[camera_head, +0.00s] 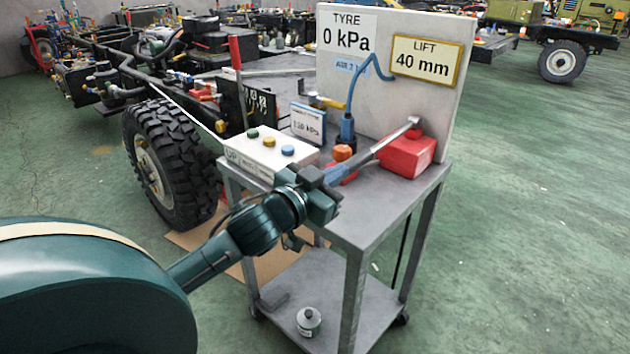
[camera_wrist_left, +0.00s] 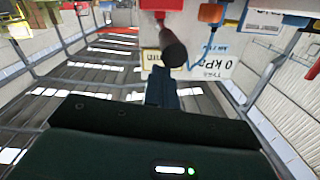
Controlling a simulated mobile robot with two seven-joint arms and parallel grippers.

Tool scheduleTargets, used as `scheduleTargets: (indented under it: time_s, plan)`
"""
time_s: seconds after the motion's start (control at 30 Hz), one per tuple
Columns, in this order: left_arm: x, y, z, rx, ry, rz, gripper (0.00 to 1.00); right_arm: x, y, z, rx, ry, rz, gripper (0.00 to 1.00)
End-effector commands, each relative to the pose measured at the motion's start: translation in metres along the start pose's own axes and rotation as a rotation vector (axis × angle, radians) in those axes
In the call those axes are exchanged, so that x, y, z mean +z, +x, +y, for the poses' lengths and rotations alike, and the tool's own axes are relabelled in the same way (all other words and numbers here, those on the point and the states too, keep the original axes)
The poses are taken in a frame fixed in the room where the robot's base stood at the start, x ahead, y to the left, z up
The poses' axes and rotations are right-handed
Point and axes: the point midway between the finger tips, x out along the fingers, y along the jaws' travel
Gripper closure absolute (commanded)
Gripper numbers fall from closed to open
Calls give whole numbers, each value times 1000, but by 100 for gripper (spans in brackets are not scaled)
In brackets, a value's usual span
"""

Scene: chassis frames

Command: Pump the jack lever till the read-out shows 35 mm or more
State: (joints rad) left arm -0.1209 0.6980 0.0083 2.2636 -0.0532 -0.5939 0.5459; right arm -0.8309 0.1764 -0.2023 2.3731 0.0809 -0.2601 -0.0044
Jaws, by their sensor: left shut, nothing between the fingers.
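The read-out board (camera_head: 427,62) shows "LIFT 40 mm". The red jack (camera_head: 405,156) sits on the trolley top below it. Its grey lever (camera_head: 390,139) slants from the jack down left toward my left gripper (camera_head: 330,190). In the left wrist view, the lever's dark round end (camera_wrist_left: 173,50) is near the tips of my left gripper (camera_wrist_left: 161,80). That gripper is shut with nothing between its fingers. Whether it touches the lever, I cannot tell. My right gripper is not in view.
A white button box (camera_head: 270,153), a blue-framed gauge card (camera_head: 307,123) and an orange knob (camera_head: 342,152) stand on the trolley (camera_head: 375,205) near the lever. A truck tyre (camera_head: 170,165) is left. The floor to the right is clear.

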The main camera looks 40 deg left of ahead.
Motion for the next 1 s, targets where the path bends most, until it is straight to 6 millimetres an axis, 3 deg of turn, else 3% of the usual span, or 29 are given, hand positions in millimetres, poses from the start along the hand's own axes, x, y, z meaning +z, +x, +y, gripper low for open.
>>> scheduleTargets:
  time_s: [0.1, 0.3, 0.73, 0.87, 1.0]
  plan:
    - [1, -22, 0, 0, -1, -5, 100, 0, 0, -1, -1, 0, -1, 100]
    - [-1, -47, 0, 0, -1, -2, 100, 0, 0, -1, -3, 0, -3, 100]
    - [-1, -58, 1, 3, -1, -2, 100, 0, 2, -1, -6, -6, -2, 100]
    - [26, -66, 21, 41, -24, -50, 100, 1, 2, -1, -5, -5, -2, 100]
    - [78, -92, 71, 128, -80, -142, 100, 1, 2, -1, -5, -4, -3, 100]
